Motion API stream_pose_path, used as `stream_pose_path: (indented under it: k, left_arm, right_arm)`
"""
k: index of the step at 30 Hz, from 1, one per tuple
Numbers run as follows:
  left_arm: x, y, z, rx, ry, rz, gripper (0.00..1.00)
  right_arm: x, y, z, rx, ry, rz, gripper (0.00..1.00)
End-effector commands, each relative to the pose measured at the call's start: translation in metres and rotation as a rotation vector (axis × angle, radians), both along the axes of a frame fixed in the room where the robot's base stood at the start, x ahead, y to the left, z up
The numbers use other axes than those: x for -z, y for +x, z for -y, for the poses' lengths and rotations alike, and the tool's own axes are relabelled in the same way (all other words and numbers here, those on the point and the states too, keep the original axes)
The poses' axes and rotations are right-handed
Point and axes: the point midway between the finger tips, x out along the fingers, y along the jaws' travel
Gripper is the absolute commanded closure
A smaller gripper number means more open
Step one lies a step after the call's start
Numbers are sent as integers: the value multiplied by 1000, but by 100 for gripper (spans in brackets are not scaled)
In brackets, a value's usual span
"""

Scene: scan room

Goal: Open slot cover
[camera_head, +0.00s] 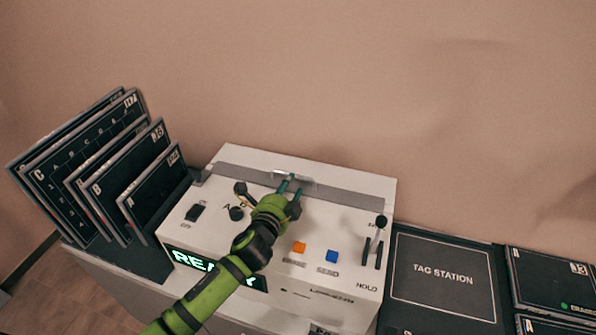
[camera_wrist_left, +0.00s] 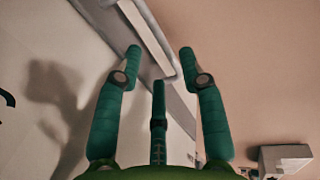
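The white machine (camera_head: 330,215) has a grey strip, which appears to be the slot cover (camera_head: 345,197), along its back top edge. A small pale handle (camera_head: 313,181) stands at the middle of the strip. My left gripper (camera_head: 289,186) reaches over the machine to this handle. In the left wrist view its green fingers (camera_wrist_left: 160,60) are spread apart. The pale handle bar (camera_wrist_left: 147,36) lies just beyond and between the fingertips; I cannot tell whether they touch it. The cover lies flat along the machine. My right gripper is in neither view.
On the machine are a black switch (camera_head: 195,211), an orange button (camera_head: 299,248), a blue button (camera_head: 332,256) and a lever (camera_head: 381,221). A lit READY display (camera_head: 190,259) is partly hidden by my arm. Framed plates (camera_head: 130,180) stand left; a tag station mat (camera_head: 443,275) lies right.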

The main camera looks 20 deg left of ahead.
Motion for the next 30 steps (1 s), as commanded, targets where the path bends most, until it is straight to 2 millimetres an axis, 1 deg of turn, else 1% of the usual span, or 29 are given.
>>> stream_pose_path:
  k: [1,3,6,8,11,15,18,20,25,26,27,28,30]
  left_arm:
    - [-1,7,0,-1,0,1,60]
    - [1,17,1,-1,-1,2,60]
    - [4,31,1,-1,-2,1,60]
    - [5,38,2,-1,-3,0,60]
    - [8,48,2,-1,-1,1,60]
    - [10,56,2,1,-1,2,60]
    - [11,58,2,1,0,1,60]
    - [11,59,2,1,-1,1,60]
    - [11,58,2,1,-1,1,60]
    - [11,58,2,1,-1,1,72]
    - [11,58,2,1,-1,1,88]
    - [11,58,2,1,-1,1,100]
    - [11,58,2,1,-1,1,100]
  right_arm:
    - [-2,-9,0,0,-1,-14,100]
    - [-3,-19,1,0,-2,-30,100]
    - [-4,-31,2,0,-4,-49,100]
    - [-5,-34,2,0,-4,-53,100]
    - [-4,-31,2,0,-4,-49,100]
    - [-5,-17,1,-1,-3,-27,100]
    - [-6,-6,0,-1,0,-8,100]
    - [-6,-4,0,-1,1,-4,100]
    - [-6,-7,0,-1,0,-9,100]
    - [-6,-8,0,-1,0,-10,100]
    - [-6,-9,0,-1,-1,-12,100]
    - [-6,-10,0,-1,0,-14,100]
    - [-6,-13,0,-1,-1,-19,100]
